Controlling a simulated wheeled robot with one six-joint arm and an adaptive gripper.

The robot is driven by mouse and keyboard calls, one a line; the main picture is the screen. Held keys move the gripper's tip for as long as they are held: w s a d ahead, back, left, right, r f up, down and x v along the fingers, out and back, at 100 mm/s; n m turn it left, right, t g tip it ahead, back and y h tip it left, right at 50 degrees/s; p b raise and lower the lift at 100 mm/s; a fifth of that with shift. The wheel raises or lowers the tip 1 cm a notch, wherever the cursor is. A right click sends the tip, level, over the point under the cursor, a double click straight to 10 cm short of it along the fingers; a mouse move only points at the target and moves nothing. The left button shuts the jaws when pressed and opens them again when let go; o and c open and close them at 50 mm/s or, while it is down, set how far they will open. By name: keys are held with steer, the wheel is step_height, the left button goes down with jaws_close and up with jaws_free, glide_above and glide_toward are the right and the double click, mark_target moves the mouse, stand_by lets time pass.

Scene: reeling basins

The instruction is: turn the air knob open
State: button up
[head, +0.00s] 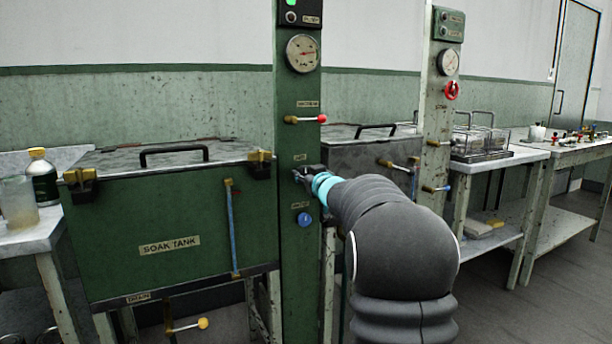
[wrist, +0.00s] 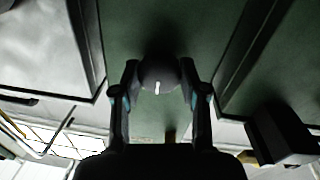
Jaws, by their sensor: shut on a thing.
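The air knob (wrist: 159,76) is a dark round knob with a white pointer line, seen in the wrist view between my gripper's fingers. The pointer line runs nearly straight down in that picture. My gripper (wrist: 160,84) is shut on the knob, one finger on each side. In the head view my gripper (head: 300,174) is at the green column (head: 297,250), below the red-tipped lever (head: 307,119) and above a blue knob (head: 304,219). My fingers and arm hide the air knob in the head view.
The green soak tank (head: 170,215) with a lidded top stands left of the column. A second tank (head: 352,148) is behind my arm, and another column (head: 440,110) with a gauge and red valve stands to the right. Glassware and a bottle (head: 41,176) sit at the far left.

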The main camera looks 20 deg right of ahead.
steer(key=shift+f+n+t+y+b, duration=0.1)
steer(key=shift+n+t+y+b, duration=0.15)
steer(key=shift+n+b, duration=3.15)
steer(key=shift+f+n+t+y+b, duration=0.25)
steer(key=shift+n+b, duration=0.75)
steer(key=shift+n, duration=4.8)
steer(key=shift+r, duration=0.25)
steer(key=o, duration=1.1)
steer(key=shift+o, duration=0.2)
